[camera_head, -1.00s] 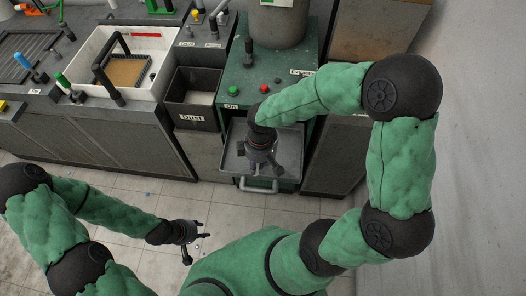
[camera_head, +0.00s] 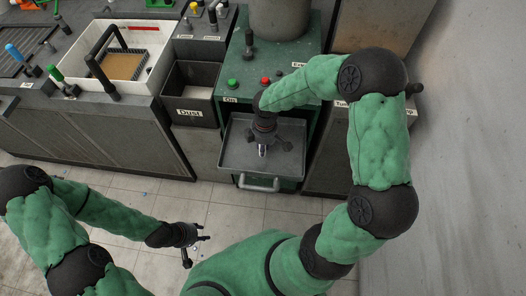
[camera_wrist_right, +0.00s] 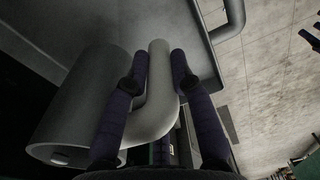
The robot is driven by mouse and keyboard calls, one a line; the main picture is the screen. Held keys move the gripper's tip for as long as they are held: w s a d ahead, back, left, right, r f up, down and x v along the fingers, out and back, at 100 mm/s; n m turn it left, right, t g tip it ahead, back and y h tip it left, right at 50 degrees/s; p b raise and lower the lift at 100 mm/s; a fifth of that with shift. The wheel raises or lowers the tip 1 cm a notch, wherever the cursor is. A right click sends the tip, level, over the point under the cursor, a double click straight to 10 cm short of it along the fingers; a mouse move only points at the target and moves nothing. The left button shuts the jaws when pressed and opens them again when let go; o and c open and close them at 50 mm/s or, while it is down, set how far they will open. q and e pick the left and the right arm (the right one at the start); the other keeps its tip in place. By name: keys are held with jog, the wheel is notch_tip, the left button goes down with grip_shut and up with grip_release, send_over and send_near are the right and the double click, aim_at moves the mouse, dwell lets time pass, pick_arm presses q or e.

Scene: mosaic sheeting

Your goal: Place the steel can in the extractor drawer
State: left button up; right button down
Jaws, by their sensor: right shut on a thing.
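The extractor drawer (camera_head: 235,157) is pulled out as a shallow grey tray below the green machine. My right gripper (camera_head: 264,150) points down over it. In the right wrist view, my right gripper (camera_wrist_right: 158,65) is shut on the pale curved handle of the steel can (camera_wrist_right: 80,105), a grey cylinder at the left. The drawer (camera_wrist_right: 190,28) shows beyond it. In the head view the can is mostly hidden under my gripper, and I cannot tell whether it touches the drawer floor. My left gripper (camera_head: 196,248) is open and empty above the floor tiles.
The drawer's bar handle (camera_head: 258,185) sticks out at its front. A dark dust bin (camera_head: 190,95) stands left of the green machine (camera_head: 250,80). A white sink (camera_head: 85,72) is further left. A plain wall (camera_head: 470,130) lies to the right.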

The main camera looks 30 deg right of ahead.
jog(key=f+b, duration=0.1)
jog(key=w+f, duration=0.1)
jog(key=f, duration=0.1)
jog(key=d+f+b, duration=0.1)
jog(key=f, duration=0.1)
jog(key=shift+w+f+b, duration=0.1)
jog(key=shift+w+b, duration=0.2)
jog(key=c, duration=1.1)
grip_release()
jog(key=shift+a, duration=0.1)
jog(key=shift+o, duration=0.2)
jog(key=r+p, duration=0.1)
jog(key=r, duration=0.3)
jog(key=r+p, duration=0.2)
jog(key=r, duration=0.2)
jog(key=r+p, duration=0.2)
jog(key=r, duration=0.2)
jog(key=shift+d, duration=0.25)
